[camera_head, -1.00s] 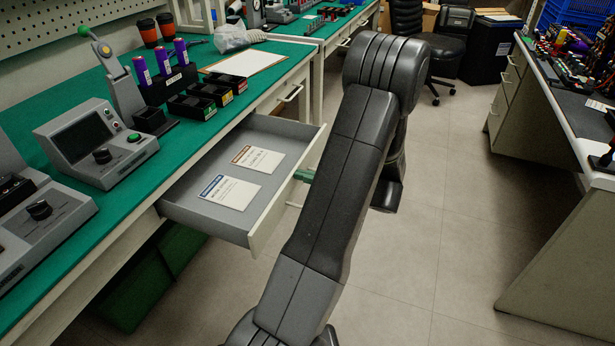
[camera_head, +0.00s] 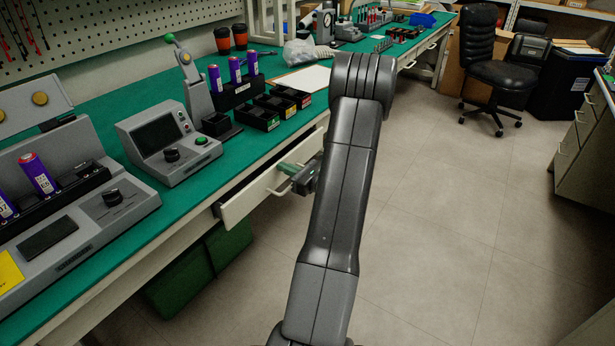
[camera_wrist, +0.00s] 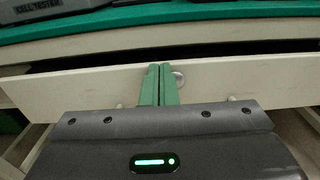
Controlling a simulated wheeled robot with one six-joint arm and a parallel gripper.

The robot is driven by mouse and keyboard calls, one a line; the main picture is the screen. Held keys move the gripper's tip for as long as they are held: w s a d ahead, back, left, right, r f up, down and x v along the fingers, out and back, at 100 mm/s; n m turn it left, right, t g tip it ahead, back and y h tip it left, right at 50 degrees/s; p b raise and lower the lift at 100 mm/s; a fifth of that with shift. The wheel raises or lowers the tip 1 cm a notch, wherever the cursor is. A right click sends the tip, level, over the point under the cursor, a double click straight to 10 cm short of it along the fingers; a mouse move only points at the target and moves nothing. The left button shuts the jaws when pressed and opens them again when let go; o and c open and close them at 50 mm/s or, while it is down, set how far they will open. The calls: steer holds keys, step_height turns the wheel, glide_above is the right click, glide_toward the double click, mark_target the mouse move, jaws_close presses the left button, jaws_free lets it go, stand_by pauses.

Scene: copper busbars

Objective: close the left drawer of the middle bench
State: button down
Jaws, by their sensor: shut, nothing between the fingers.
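The left drawer (camera_head: 243,201) of the middle bench is nearly in. Only a narrow dark gap shows behind its pale front, and its inside is out of sight. In the wrist view, the front (camera_wrist: 85,88) spans the picture, with a dark slot above it under the green bench top. My gripper (camera_head: 284,168) is shut and empty, its green fingertips at the drawer front. In the wrist view, the fingertips (camera_wrist: 160,70) are together against or just before the front, beside a round metal piece (camera_wrist: 178,79); contact is hard to tell.
The green-topped bench (camera_head: 95,250) carries a grey tester (camera_head: 160,140), black bins (camera_head: 258,118) and purple cells. A green crate (camera_head: 180,285) stands under it. A black chair (camera_head: 490,70) is at the back. The floor (camera_head: 450,230) right of my arm is clear.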

mark_target(275, 164)
steer(key=x, duration=0.4)
steer(key=shift+w+a, duration=0.15)
steer(key=shift+a, duration=0.15)
steer(key=shift+w+a+r, duration=0.1)
steer(key=shift+w, duration=0.1)
steer(key=shift+r, duration=0.1)
steer(key=shift+s, duration=0.1)
steer(key=p+v, duration=0.1)
steer(key=v, duration=1.3)
steer(key=shift+f, duration=0.25)
steer(key=shift+s, duration=0.1)
steer(key=b+x, duration=0.1)
steer(key=x, duration=1.2)
steer(key=shift+w+a, duration=0.15)
steer(key=shift+w, duration=0.05)
